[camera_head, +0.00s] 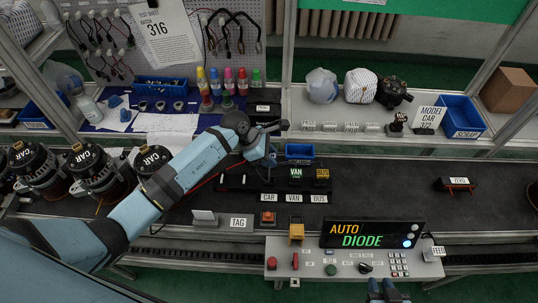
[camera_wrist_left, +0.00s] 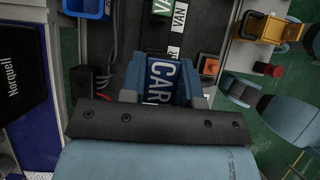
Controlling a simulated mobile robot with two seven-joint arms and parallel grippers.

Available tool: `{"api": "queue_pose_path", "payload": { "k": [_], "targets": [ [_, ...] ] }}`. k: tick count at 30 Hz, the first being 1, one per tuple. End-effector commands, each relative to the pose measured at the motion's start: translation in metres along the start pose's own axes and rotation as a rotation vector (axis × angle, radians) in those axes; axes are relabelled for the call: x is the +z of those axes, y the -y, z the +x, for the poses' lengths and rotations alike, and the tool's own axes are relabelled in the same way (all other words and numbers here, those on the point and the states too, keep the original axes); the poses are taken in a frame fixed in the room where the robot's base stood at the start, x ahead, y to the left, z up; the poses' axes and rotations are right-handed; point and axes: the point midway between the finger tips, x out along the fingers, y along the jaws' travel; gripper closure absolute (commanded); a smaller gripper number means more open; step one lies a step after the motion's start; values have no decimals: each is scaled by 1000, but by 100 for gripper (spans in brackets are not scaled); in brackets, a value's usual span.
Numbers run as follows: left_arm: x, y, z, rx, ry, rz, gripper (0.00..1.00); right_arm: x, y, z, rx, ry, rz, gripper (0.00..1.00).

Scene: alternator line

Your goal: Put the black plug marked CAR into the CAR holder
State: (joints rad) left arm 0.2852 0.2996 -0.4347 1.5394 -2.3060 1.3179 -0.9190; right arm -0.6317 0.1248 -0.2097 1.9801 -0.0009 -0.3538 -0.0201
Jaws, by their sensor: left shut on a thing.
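In the left wrist view the dark plug (camera_wrist_left: 163,82), lettered CAR in white, sits between the fingers (camera_wrist_left: 165,92). In the head view the gripper hides the plug. The black holder strip (camera_head: 245,184) lies just below the gripper, with CAR (camera_head: 268,198), VAN and BUS labels in front. The CAR place is at the gripper's near side, partly covered. My right gripper (camera_head: 384,289) shows at the bottom edge, too small to tell its opening.
A green VAN plug (camera_head: 295,174) and a yellow BUS plug (camera_head: 322,174) stand in the strip. A small blue bin (camera_head: 299,152) is behind them. Alternators (camera_head: 95,168) fill the belt's left. A control panel (camera_head: 352,262) is in front. The belt right of the strip is mostly clear.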

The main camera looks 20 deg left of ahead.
Motion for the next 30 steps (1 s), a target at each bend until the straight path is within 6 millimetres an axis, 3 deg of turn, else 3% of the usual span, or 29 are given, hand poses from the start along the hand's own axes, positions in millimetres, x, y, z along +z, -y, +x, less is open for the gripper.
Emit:
{"api": "queue_pose_path", "payload": {
  "k": [21, 30],
  "targets": [
    [-31, -1, 46, 2, -2, 0, 95, 31, 4, 29, -18, -6, -2, 73],
    [-32, 0, 48, 1, -1, 0, 95, 31, 7, 30, -24, -6, -3, 73]
  ]
}}
